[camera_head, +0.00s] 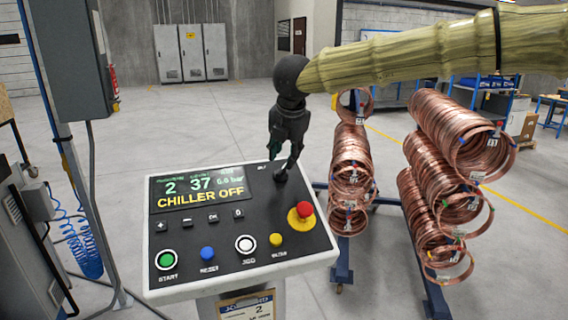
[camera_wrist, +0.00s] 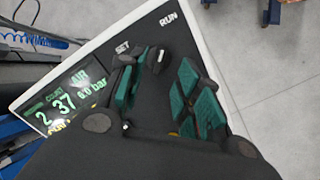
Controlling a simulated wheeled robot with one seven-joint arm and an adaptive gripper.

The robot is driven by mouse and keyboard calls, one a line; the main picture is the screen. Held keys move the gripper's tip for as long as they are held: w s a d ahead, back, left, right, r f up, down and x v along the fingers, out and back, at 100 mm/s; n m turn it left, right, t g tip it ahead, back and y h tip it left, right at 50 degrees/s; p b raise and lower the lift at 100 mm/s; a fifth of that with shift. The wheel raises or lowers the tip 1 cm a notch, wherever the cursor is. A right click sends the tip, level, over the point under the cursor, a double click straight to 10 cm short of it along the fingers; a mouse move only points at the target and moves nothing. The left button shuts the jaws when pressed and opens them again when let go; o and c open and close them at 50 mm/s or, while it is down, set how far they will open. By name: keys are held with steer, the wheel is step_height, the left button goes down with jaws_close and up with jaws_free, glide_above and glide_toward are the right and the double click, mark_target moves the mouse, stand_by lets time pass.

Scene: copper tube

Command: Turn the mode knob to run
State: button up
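The control panel (camera_head: 228,285) has a dark face, a white rim and a display (camera_head: 200,187) reading CHILLER OFF. The black mode knob (camera_wrist: 156,60) with a white mark shows in the wrist view, between the SET label (camera_wrist: 122,47) and the RUN label (camera_wrist: 169,19). I cannot tell exactly which label the mark points to. My gripper (camera_head: 284,166) points down at the panel's upper right. In the wrist view my gripper (camera_wrist: 160,78) is open, its green-padded fingers apart on either side of the knob. Contact with the knob cannot be made out.
Start, blue, white and yellow buttons line the panel's front. Copper coils (camera_head: 440,180) hang on a blue rack at right. A grey cabinet (camera_head: 80,60) stands at left.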

steer(key=v, duration=0.6)
steer(key=shift+r, duration=0.1)
